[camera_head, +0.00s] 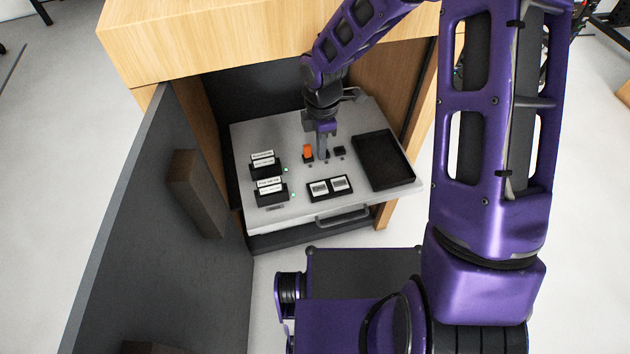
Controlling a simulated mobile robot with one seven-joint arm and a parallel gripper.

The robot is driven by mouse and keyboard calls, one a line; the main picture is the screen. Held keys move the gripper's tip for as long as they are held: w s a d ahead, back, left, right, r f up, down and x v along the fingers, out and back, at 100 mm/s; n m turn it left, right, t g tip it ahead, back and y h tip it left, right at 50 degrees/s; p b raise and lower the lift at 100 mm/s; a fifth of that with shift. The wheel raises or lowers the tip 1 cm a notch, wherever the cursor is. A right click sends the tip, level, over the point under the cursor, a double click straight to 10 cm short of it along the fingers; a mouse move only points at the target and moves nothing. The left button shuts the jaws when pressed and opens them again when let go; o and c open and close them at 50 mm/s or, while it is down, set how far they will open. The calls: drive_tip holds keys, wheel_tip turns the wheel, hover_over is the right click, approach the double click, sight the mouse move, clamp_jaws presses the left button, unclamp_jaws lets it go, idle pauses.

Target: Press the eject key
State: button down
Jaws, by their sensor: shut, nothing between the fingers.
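A light grey panel (240,150) sits in the cabinet and carries a short row of small keys. An orange key (308,151) is at the left of the row and a black key (340,150) is at the right. My gripper (323,153) points down between them, fingers shut and empty. Its tip is at or just above the row, over what may be another dark key. I cannot tell whether it touches. The key labels are too small to read, so I cannot tell which is the eject key.
Two black holders with white labelled cards (265,165) (271,193) stand at the left, with green lights beside them. A black two-window block (330,188) is at the front. A black tray (385,160) lies at the right. The open grey door (150,210) borders the left side.

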sight(321, 190)
drive_tip(key=shift+f, duration=0.1)
wheel_tip(321, 190, down, 14)
drive_tip(key=b, duration=0.3)
idle(0.4)
drive_tip(key=shift+s+f+b, duration=0.1)
drive_tip(key=shift+f+b, duration=0.7)
drive_tip(key=shift+s+d, duration=0.1)
drive_tip(key=shift+s, duration=0.1)
drive_tip(key=shift+f, duration=0.1)
wheel_tip(321, 190, up, 15)
drive_tip(key=w+p, duration=0.1)
drive_tip(key=p, duration=0.4)
idle(0.3)
